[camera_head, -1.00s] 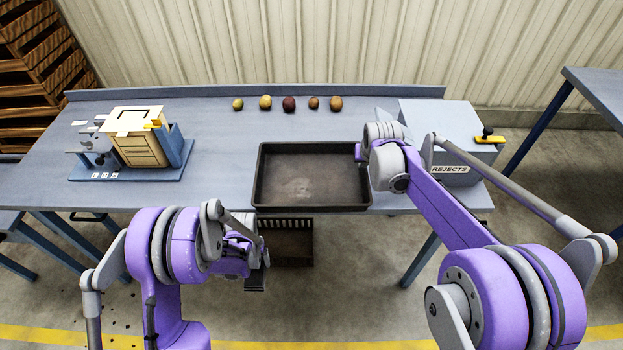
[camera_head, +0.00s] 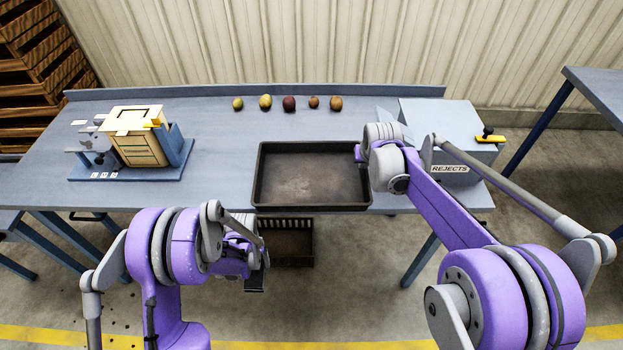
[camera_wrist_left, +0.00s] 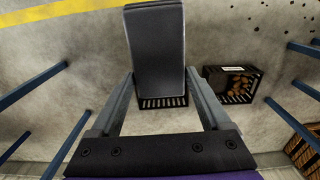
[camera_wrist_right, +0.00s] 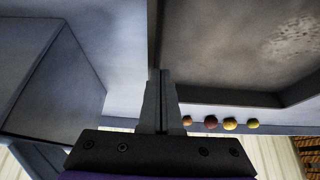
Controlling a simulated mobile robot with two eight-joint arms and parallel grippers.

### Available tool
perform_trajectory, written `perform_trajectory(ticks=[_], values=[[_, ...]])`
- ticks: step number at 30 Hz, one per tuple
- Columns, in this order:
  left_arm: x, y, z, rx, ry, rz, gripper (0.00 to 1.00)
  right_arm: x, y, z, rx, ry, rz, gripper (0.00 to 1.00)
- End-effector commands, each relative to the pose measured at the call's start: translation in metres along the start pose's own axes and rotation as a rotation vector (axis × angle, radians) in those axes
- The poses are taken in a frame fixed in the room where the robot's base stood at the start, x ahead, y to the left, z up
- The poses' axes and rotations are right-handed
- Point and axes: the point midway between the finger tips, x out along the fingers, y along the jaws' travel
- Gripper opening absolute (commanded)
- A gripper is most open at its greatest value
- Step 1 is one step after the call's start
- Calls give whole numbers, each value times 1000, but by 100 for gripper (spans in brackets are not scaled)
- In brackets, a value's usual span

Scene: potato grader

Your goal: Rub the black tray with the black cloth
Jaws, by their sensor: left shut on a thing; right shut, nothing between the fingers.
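The black tray (camera_head: 330,201) lies on the table near its front edge, with a dusty, scuffed floor. A pale speckled patch on the tray (camera_wrist_right: 225,45) shows in the right wrist view. My left gripper (camera_head: 256,280) hangs below and in front of the table, away from the tray. It is shut on a dark grey folded piece, the black cloth (camera_wrist_left: 157,50), clear in the left wrist view. My right gripper (camera_wrist_right: 160,78) is shut and empty at the tray's right side wall. In the head view its fingertips (camera_head: 359,152) are at the tray's right rim; touching is unclear.
Several potatoes (camera_head: 289,104) stand in a row behind the tray. A grey rejects box (camera_head: 440,120) is right of it, close to my right arm. A cream box on a blue stand (camera_head: 140,145) is at left. A slotted crate (camera_head: 290,245) stands on the floor below.

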Motion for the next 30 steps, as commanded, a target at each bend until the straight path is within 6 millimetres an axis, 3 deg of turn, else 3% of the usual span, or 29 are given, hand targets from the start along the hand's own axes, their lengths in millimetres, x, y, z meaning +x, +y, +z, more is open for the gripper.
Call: perform_trajectory(ticks=[13,30], values=[[1,0,0,0,-1,0,36,1,0,1,0,0,0,0],[-33,0,-15,0,19,0,36,-38,0,-22,0,2,0,0]])
